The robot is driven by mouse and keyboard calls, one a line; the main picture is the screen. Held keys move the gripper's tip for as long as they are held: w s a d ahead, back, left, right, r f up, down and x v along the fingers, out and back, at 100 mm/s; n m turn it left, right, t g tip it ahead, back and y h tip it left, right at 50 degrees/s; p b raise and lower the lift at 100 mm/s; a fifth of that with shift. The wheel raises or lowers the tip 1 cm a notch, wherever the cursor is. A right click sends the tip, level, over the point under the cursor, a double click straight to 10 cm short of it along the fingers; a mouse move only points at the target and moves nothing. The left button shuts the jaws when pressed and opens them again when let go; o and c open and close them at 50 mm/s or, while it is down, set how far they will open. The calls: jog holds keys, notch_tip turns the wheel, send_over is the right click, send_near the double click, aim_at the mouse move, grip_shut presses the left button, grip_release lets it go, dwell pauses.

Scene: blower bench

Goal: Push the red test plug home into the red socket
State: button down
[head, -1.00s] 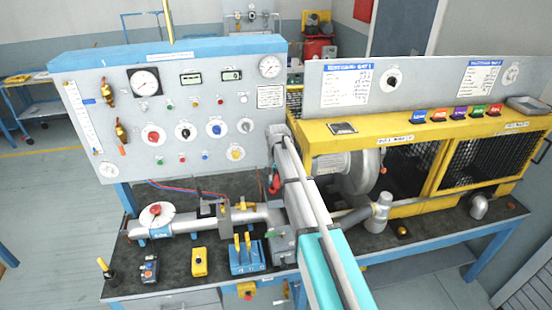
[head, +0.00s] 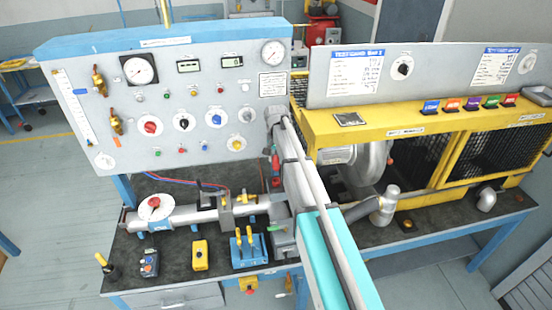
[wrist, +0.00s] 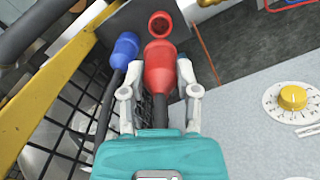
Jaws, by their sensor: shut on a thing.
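The red test plug (wrist: 158,70) is between the two fingers of my gripper (wrist: 159,72) in the wrist view, with a dark cable trailing back toward the palm. My gripper is shut on it. The red socket (wrist: 160,24) is a round red ring with a dark hollow, just beyond the plug's front end. The plug is close to the socket and looks apart from it, but the exact gap is hard to judge. In the head view my arm covers most of this spot.
A blue plug (wrist: 125,49) on a dark cable is close to my left finger. Black mesh and a yellow frame bar (wrist: 65,75) lie to the left. The grey panel with a yellow knob (wrist: 292,97) is on the right. Yellow-handled levers (head: 247,250) stand on the bench.

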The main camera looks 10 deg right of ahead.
aim_at(276, 167)
jog(key=shift+s, duration=0.15)
notch_tip(276, 167, down, 4)
jog(key=b, duration=0.3)
jog(key=shift+r+b, duration=0.15)
jog(key=shift+b, duration=0.25)
jog(key=shift+f+b, duration=0.6)
jog(key=shift+f+b, duration=1.25)
dwell(1.8)
jog(key=shift+c, duration=1.3)
grip_release()
